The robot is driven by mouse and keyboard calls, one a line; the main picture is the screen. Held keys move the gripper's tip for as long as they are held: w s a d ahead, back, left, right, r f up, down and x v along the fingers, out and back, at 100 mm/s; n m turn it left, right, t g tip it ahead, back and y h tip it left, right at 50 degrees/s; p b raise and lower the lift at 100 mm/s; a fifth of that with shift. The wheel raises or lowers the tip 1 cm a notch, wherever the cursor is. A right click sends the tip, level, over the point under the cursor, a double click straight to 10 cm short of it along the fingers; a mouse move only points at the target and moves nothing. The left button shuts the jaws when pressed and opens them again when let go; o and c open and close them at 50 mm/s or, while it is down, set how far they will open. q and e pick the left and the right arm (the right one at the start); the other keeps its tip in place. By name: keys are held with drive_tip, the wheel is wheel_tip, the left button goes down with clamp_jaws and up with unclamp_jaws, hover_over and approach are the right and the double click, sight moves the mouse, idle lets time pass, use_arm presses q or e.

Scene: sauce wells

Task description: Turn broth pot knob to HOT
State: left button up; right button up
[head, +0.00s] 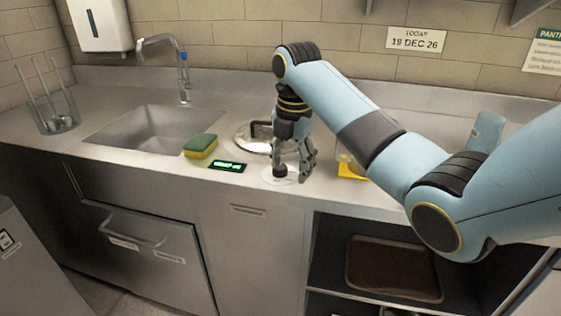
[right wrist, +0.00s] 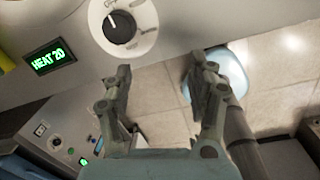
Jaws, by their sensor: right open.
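The broth pot knob (right wrist: 119,27) is a black dial with a white pointer line on a round white plate, in the right wrist view. The pointer aims to the upper left; the plate's lettering is too small to read surely. In the head view the knob (head: 279,171) sits at the counter's front edge. A black display (right wrist: 50,57) beside it reads HEAT 20 in green. My right gripper (right wrist: 167,70) is open and empty, fingers apart, with the knob beyond and left of the fingertips. In the head view the right gripper (head: 295,172) points down beside the knob. My left gripper is out of view.
A round metal lid (head: 243,143) with a black handle lies behind the knob, partly hidden by my gripper. A green and yellow sponge (head: 200,146) and a sink (head: 150,128) are to the left. A yellow item (head: 350,170) stands right of the gripper.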

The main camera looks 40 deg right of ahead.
sight(280, 166)
drive_tip(key=w+d+r+n, duration=0.2)
drive_tip(key=w+r+n, duration=0.4)
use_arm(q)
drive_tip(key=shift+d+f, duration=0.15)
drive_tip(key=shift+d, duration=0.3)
use_arm(e)
drive_tip(key=shift+g+y, duration=0.3)
drive_tip(key=f, duration=1)
drive_tip(key=shift+a, duration=0.2)
drive_tip(key=shift+c, duration=0.4)
drive_tip(key=c, duration=1.1)
drive_tip(key=shift+o, duration=0.2)
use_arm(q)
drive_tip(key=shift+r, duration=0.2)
use_arm(e)
drive_tip(key=shift+m, duration=0.3)
